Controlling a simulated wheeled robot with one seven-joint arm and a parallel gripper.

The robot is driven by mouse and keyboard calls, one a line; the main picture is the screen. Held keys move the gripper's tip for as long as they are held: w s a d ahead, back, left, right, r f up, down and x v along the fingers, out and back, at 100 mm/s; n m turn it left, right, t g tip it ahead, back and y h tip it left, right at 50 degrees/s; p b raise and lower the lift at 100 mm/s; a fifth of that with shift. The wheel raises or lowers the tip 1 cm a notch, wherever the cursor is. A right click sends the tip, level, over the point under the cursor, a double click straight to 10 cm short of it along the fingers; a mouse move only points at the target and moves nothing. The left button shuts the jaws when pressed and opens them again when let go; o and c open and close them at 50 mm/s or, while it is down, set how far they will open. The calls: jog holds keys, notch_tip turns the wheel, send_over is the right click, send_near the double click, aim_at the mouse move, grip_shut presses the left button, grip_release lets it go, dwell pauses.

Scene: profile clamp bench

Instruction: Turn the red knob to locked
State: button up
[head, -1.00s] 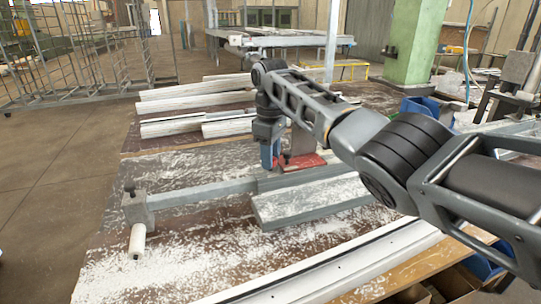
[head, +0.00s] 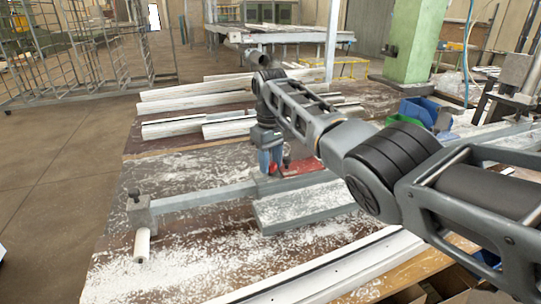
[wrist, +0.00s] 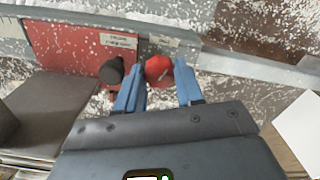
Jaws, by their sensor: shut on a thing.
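The red knob (wrist: 158,69) is round and has a small pale mark on its top. In the wrist view it sits between the two blue fingers of my gripper (wrist: 160,78), which is shut on it. A black knob (wrist: 112,71) stands just left of the left finger. In the head view my gripper (head: 270,163) points down at the red plate (head: 303,167); the red knob is hidden there.
A grey clamp bar (head: 205,194) runs left to an end block (head: 140,212). A grey block (head: 305,205) lies in front of the plate. White profiles (head: 190,95) lie behind, and another (head: 320,270) lies in front. Blue bins (head: 420,108) stand at right.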

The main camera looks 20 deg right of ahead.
jog(key=m+p, duration=0.2)
jog(key=m, duration=0.4)
jog(key=shift+r+m, duration=0.15)
jog(key=shift+m, duration=0.15)
jog(key=m, duration=0.6)
jog(key=shift+p, duration=0.35)
jog(key=shift+m, duration=0.4)
jog(key=o, duration=1)
jog(key=shift+o, duration=0.2)
jog(key=shift+r+b, duration=0.5)
jog(key=shift+r, duration=3.3)
